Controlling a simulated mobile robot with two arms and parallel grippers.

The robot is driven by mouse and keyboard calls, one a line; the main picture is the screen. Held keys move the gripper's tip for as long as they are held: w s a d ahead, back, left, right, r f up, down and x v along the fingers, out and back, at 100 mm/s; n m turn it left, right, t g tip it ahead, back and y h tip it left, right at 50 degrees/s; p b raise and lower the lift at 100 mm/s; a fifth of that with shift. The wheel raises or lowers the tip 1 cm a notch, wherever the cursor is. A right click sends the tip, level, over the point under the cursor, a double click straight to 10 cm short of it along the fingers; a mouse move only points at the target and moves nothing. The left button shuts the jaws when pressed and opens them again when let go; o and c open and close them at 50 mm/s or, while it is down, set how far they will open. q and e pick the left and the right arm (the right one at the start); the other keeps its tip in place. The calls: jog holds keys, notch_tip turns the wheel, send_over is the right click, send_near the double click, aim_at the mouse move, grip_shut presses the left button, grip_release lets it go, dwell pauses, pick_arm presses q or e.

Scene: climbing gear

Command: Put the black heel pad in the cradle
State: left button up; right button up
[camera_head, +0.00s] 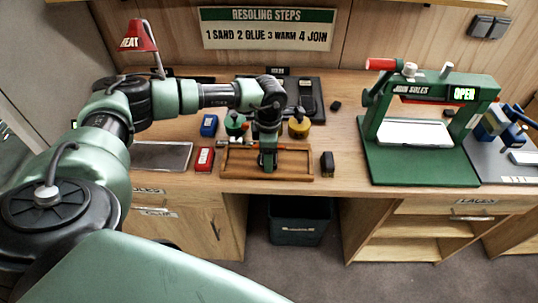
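My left gripper (268,167) points down over a shallow wooden tray (296,176) at the bench's front edge. Its fingers are small and partly merged with the wrist, so I cannot tell whether they are open or hold anything. A small black piece (336,105) lies on the bench behind and right of the tray; it may be the heel pad, but it is too small to be sure. A dark upright block (327,162) stands just right of the tray. I cannot tell for certain which thing is the cradle. My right gripper is out of view.
A green press (420,165) marked OPEN stands at right. A black board with a sole shape (312,95) lies behind. Bench between tray and press is mostly clear.

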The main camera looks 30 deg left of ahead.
pick_arm(q)
jog(key=shift+r, duration=0.15)
jog(key=shift+r, duration=0.25)
notch_tip(320, 180, up, 12)
jog(key=b, duration=0.3)
jog(key=shift+f+b, duration=0.15)
jog(key=shift+b, duration=0.2)
